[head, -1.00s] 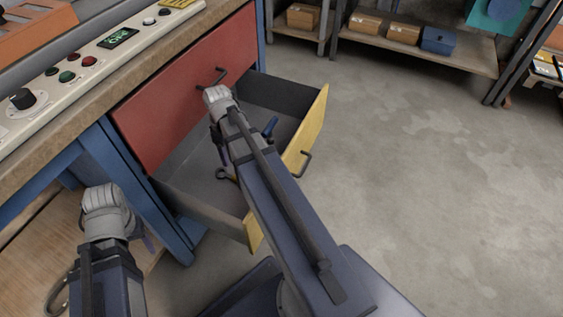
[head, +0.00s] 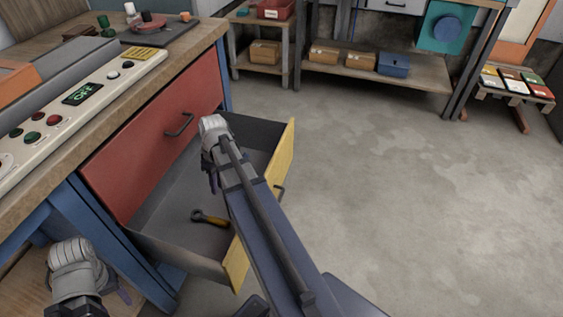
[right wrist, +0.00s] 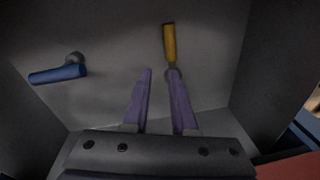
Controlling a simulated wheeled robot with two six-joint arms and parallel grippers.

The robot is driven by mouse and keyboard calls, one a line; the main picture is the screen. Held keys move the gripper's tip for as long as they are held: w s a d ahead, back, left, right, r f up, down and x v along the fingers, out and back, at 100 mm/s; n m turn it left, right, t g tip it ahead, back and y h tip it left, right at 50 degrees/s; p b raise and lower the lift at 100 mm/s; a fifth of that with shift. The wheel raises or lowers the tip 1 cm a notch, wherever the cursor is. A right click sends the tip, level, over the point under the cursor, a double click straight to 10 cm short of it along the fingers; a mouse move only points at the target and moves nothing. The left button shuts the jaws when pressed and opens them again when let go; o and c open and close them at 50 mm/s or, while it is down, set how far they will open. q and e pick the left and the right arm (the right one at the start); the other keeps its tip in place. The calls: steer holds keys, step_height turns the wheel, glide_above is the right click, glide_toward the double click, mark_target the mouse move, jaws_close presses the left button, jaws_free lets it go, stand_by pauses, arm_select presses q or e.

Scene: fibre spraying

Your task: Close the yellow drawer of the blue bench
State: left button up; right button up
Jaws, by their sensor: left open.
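The yellow drawer (head: 284,160) is pulled far out of the blue bench, below the shut red drawer (head: 150,145). A dark handle (head: 279,191) sits on its yellow front. A tool with a yellow handle (head: 212,218) lies on the drawer floor; it also shows in the right wrist view (right wrist: 169,42), with a blue-handled tool (right wrist: 58,74). My right gripper (head: 211,180) hangs over the open drawer, and its arm crosses above the yellow front. Its two purple fingers (right wrist: 159,78) are apart with nothing between them. My left gripper (head: 118,285) is open beside the bench leg at lower left; its fingertips are mostly hidden.
The bench top carries a control panel (head: 110,80) with buttons and a display. Shelves with boxes (head: 325,56) stand along the back. A low rack (head: 515,88) stands at far right. The concrete floor (head: 420,200) right of the drawer is clear.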

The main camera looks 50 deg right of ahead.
arm_select(q)
step_height(320, 180, up, 6)
steer(key=r+p, duration=0.1)
steer(key=p, duration=0.4)
arm_select(e)
steer(key=s+d+r+m+t+y, duration=0.1)
steer(key=s+d+r+m, duration=0.1)
steer(key=d, duration=0.2)
steer(key=s+d+r+m, duration=0.2)
steer(key=d+r, duration=0.1)
steer(key=d, duration=0.1)
steer(key=s+d+r+m+t+y, duration=0.1)
steer(key=s+d+r+m, duration=0.1)
steer(key=d, duration=0.3)
steer(key=shift+s+r+m+t+y, duration=0.3)
steer(key=shift+r+m, duration=0.1)
steer(key=shift+r, duration=0.25)
jaws_close()
steer(key=s+d+r+m+t+b, duration=0.3)
steer(key=s+d+m+t, duration=0.45)
steer(key=s+d, duration=0.7)
arm_select(q)
step_height(320, 180, down, 10)
steer(key=b, duration=0.6)
arm_select(e)
steer(key=m+g, duration=0.1)
steer(key=g, duration=0.1)
glide_toward(280, 152)
steer(key=shift+x, duration=2.85)
